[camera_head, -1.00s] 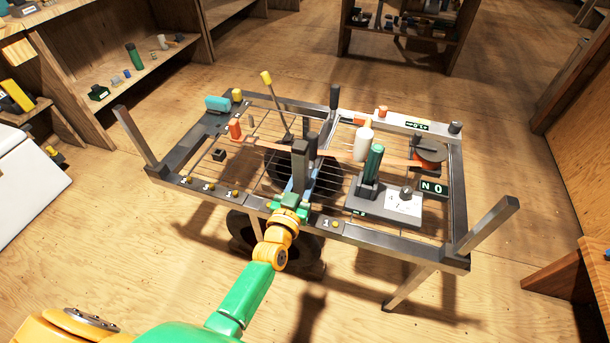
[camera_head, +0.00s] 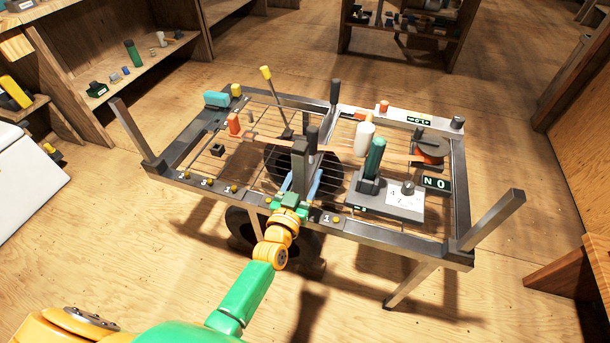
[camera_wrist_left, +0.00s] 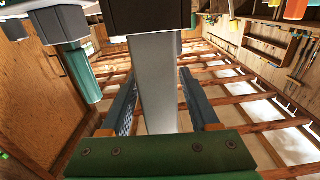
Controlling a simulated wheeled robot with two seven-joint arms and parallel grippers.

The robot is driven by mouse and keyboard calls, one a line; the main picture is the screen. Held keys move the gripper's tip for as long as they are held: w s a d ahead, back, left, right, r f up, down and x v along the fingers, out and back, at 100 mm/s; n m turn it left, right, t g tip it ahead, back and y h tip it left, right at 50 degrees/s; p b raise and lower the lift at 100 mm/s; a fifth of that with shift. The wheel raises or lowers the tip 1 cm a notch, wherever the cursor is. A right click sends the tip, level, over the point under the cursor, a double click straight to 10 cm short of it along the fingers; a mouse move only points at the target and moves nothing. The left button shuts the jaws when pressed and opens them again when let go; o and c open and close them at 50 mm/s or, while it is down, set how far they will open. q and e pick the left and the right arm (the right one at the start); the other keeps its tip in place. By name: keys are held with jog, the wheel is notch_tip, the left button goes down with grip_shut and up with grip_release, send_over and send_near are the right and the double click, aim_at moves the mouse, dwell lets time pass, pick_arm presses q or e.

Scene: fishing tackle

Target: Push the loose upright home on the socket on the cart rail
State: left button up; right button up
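The grey upright (camera_head: 299,172) stands at the near rail of the cart (camera_head: 385,238), roughly mid-length, and looks close to vertical. My left gripper (camera_head: 301,187) reaches it from the near side. Its two blue fingers stand apart, one on each side of the upright. In the left wrist view, the upright (camera_wrist_left: 153,80) shows as a pale post between the open fingers (camera_wrist_left: 158,102), with a dark block (camera_wrist_left: 148,14) at its upper end in the picture. The socket and any gap at the upright's foot are hidden by my gripper. My right gripper is not in view.
A green-handled piece (camera_head: 374,158) on a grey base stands right of the upright. An orange reel (camera_head: 431,150) and a white bottle (camera_head: 364,138) are behind. A thin yellow-tipped rod (camera_head: 274,95) leans further back. Corner posts rise at both cart ends.

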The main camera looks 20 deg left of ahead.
aim_at(299, 191)
pick_arm(q)
jog(key=shift+o, duration=0.2)
jog(key=s+p, duration=0.1)
jog(key=s, duration=0.6)
jog(key=shift+s+a+p, duration=0.1)
jog(key=shift+a+p, duration=0.05)
jog(key=shift+p, duration=0.15)
jog(key=shift+f, duration=0.1)
